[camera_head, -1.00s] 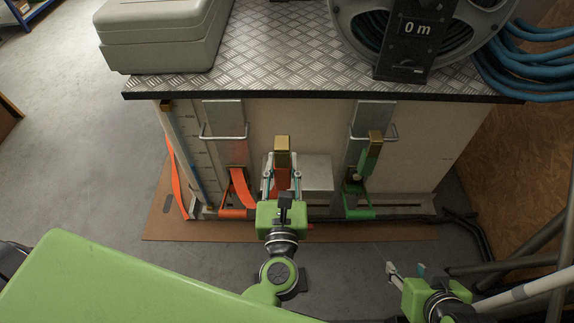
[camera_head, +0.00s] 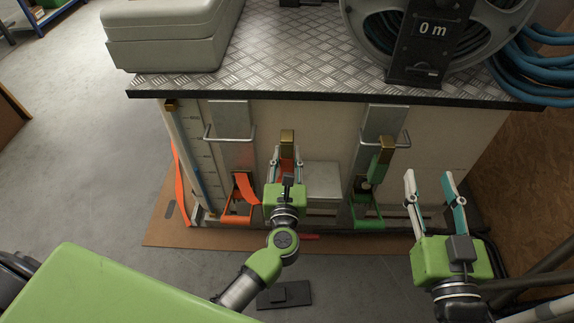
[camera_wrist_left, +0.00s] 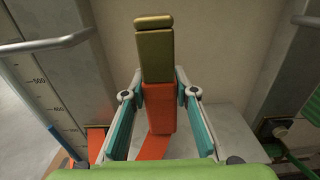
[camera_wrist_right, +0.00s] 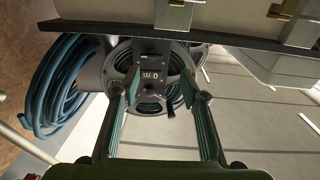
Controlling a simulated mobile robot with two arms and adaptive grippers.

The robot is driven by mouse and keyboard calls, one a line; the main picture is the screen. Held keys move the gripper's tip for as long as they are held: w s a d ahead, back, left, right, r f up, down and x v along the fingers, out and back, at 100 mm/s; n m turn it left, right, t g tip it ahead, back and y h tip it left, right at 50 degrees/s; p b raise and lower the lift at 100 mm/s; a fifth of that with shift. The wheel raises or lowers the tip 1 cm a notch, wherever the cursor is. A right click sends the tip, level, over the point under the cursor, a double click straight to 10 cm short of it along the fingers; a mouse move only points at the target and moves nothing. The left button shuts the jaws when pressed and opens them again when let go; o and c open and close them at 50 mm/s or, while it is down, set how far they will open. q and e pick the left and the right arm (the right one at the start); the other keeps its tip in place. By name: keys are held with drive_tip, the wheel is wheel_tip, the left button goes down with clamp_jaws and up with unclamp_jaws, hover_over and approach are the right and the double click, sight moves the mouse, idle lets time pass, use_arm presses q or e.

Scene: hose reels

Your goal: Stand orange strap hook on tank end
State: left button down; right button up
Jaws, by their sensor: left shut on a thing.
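My left gripper (camera_head: 286,170) is shut on the orange strap hook (camera_wrist_left: 161,112), in front of the tank's pale front wall (camera_head: 330,125). The hook has an orange body and a brass-coloured top piece (camera_head: 287,141), and stands roughly upright between the fingers in the left wrist view. An orange strap (camera_head: 246,187) runs from beside it to an orange bracket (camera_head: 237,219) low on the tank. My right gripper (camera_head: 434,186) is open and empty, to the right of the green hook. The right wrist view shows its fingers (camera_wrist_right: 160,93) spread, with the reel beyond.
A green strap hook (camera_head: 380,162) stands at a metal plate on the right. The tread-plate top (camera_head: 290,60) overhangs the wall and carries a grey case (camera_head: 165,40) and a hose reel (camera_head: 440,35). Blue hose (camera_head: 545,65) hangs at the right. The floor (camera_head: 70,170) is clear at left.

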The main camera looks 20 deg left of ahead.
sight(287, 170)
use_arm(q)
drive_tip(key=f+b, duration=0.2)
drive_tip(key=f, duration=0.1)
drive_tip(key=shift+w+a+f, duration=0.1)
drive_tip(key=shift+w, duration=0.1)
use_arm(e)
wheel_tip(287, 170, up, 10)
drive_tip(key=s+t+y, duration=0.1)
drive_tip(key=s+t, duration=0.1)
drive_tip(key=t, duration=0.3)
drive_tip(key=shift+s+a+f+y, duration=0.2)
drive_tip(key=shift+a+y, duration=0.15)
drive_tip(key=shift+y, duration=0.05)
use_arm(q)
drive_tip(key=shift+f, duration=0.1)
use_arm(e)
drive_tip(key=shift+s+r+t, duration=0.2)
drive_tip(key=shift+r+t, duration=0.1)
use_arm(q)
drive_tip(key=c, duration=1.6)
unclamp_jaws()
drive_tip(key=shift+f, duration=0.1)
drive_tip(key=shift+c, duration=0.2)
use_arm(e)
drive_tip(key=shift+s+r, duration=0.1)
drive_tip(key=shift+r, duration=0.05)
